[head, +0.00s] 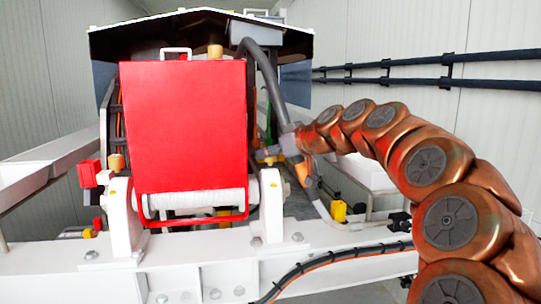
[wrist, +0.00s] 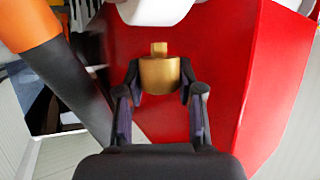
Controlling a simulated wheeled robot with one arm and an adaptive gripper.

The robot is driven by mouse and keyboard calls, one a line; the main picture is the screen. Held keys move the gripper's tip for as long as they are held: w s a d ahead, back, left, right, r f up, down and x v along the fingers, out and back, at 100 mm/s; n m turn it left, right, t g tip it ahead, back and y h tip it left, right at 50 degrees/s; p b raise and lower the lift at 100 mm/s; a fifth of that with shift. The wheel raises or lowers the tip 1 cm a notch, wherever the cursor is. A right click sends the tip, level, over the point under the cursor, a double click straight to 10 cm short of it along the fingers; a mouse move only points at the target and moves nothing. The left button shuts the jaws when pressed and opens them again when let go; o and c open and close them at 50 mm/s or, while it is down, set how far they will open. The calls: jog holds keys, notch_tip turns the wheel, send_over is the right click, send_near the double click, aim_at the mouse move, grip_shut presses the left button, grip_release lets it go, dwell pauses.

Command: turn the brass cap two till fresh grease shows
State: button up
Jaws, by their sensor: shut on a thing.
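A brass cap (wrist: 159,76) with a small square knob on top sits between the fingers of my gripper (wrist: 159,84) in the wrist view. The fingers are shut on it from both sides, against the red guard (wrist: 272,70). In the head view the red guard (head: 184,125) stands in the middle, and my arm reaches in from the right to its right edge. The gripper and the held cap are too small and partly hidden there to make out well. Other brass caps show on top of the guard (head: 215,51) and at its left (head: 116,162). No fresh grease is visible.
A thick grey hose (head: 268,75) runs down close to my wrist. In the wrist view an orange and dark grey round part (wrist: 62,75) passes close on the left. White frame beams (head: 200,270) cross the front. Dark pipes (head: 420,70) run along the right wall.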

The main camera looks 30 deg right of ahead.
jog(key=shift+f+m+h, duration=0.15)
jog(key=shift+m+h, duration=0.55)
jog(key=shift+h, duration=0.1)
jog(key=shift+r+m+h, duration=0.15)
jog(key=shift+m+h, duration=0.6)
jog(key=shift+h, duration=0.15)
jog(key=shift+r+m+h, duration=0.1)
jog(key=shift+m+h, duration=0.65)
jog(key=shift+h, duration=0.15)
jog(key=shift+f+m+h, duration=0.15)
jog(key=shift+m+h, duration=0.35)
jog(key=o, duration=1.2)
jog(key=shift+c, duration=0.2)
